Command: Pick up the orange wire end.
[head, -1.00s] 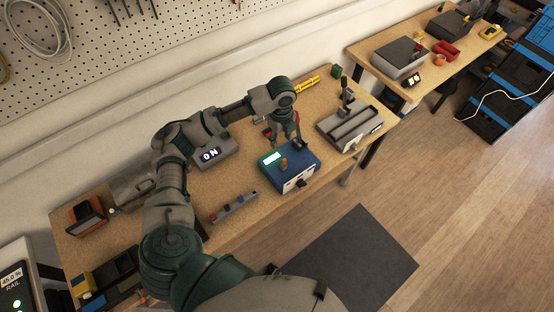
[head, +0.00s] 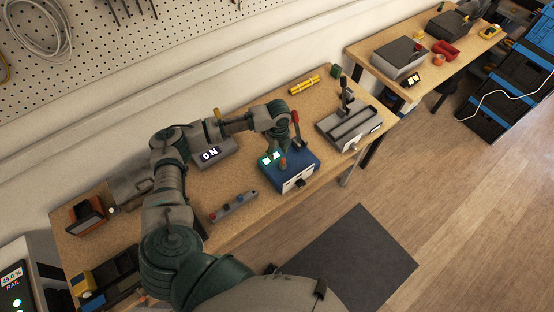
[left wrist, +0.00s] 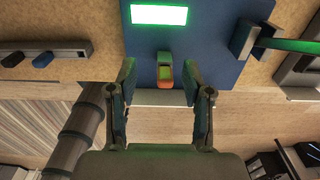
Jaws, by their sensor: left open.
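A blue box (head: 292,172) with a lit display stands on the near bench. A short orange piece (head: 283,163), which looks like the orange wire end, stands up from its top. In the left wrist view the orange piece (left wrist: 165,77) shows greenish at its far end, against the blue box top (left wrist: 205,50). My left gripper (left wrist: 160,82) is open, with one finger on either side of the orange piece and visible gaps between. In the head view my left gripper (head: 279,146) is over the box's back part, its fingertips partly hard to make out. My right gripper is not in view.
A grey fixture with an upright lever (head: 350,125) is to the right. A grey strip with coloured knobs (head: 233,207) lies to the left, and a grey "ON" unit (head: 213,154) is behind it.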

